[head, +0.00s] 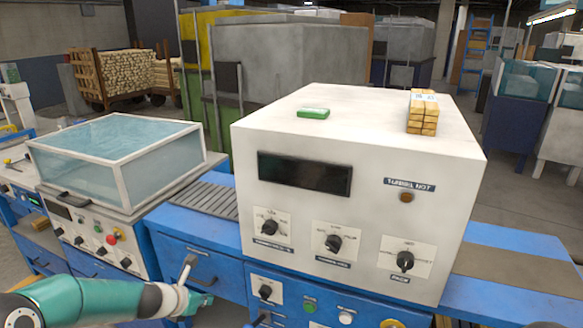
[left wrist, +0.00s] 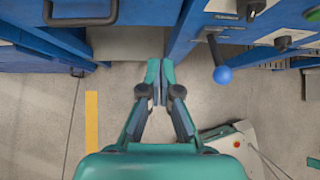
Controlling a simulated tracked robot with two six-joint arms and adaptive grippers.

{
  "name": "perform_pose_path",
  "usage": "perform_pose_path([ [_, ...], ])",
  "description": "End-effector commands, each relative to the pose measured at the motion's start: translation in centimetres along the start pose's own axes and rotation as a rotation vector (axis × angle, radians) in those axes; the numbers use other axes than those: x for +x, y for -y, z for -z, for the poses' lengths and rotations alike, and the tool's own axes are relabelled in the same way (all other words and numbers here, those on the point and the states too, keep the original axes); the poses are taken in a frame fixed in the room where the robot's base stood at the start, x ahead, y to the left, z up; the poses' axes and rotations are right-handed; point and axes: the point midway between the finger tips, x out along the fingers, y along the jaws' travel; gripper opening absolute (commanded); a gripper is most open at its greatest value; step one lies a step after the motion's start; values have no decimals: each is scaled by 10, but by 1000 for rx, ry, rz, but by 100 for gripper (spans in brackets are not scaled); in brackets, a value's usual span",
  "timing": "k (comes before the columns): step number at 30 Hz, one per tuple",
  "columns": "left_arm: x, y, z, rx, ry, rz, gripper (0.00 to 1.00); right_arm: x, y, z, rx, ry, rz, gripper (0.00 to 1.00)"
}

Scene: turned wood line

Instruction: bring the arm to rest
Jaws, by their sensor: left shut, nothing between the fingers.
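My left arm (head: 95,302) comes in low from the left in the head view, teal and pale grey. Its gripper (head: 205,299) hangs in front of the blue drawer bench, below the bench top. In the left wrist view the gripper (left wrist: 154,82) has its two teal fingertips together with nothing between them. It is over the concrete floor, apart from the blue cabinets. My right gripper is in neither view.
A white machine (head: 364,190) with knobs stands on the blue bench, a green block (head: 313,113) and stacked wooden pieces (head: 422,112) on top. A glass-covered unit (head: 120,155) is left. A blue-ball lever (left wrist: 222,74) juts out right of the gripper. Floor shows below.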

Motion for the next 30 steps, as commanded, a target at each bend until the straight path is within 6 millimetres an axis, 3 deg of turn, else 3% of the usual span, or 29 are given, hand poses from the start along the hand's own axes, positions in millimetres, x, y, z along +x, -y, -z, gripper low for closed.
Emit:
perform_pose_path([
  [5,21,64,71,107,-166,125,0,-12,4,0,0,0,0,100],
  [8,22,106,132,326,-283,223,0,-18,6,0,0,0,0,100],
  [13,-6,176,241,954,-384,488,0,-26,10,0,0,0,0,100],
  [16,-36,213,292,1444,-301,695,0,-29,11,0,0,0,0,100],
  [20,-58,237,316,1944,-87,836,0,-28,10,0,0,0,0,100],
  [24,-61,243,312,2279,92,842,0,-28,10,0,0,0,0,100],
  [30,-56,243,307,2421,150,829,0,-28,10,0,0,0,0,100],
])
